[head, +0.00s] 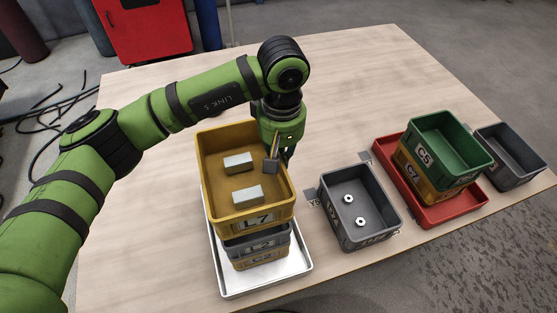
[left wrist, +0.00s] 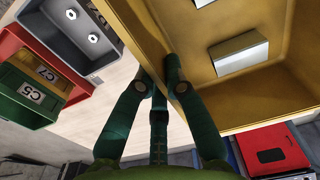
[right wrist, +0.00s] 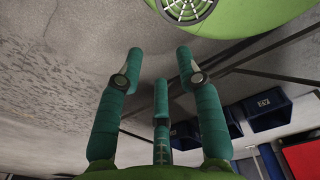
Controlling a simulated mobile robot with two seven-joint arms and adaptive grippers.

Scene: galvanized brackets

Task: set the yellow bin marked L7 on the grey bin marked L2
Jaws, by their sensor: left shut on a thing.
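The yellow bin marked L7 (head: 246,217) is upright at the top of a stack in the head view, with two pale metal blocks inside. The grey bin marked L2 (head: 262,246) shows below it, mostly hidden. I cannot tell whether the two bins touch or a small gap is left. My left gripper (head: 273,160) is shut on the yellow bin's right wall; in the left wrist view the gripper (left wrist: 158,80) has that wall (left wrist: 150,45) between its fingers. My right gripper (right wrist: 155,65) is open and empty, away from the bins.
Under the grey bin are another yellow bin (head: 262,262) and a white tray (head: 228,284). To the right stand a grey bin (head: 386,235) with two round parts, a red tray (head: 447,216) with a green bin C5 (head: 450,157) on yellow bin C7 (head: 420,180), and a dark bin (head: 507,165). The table's back (head: 360,80) is clear.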

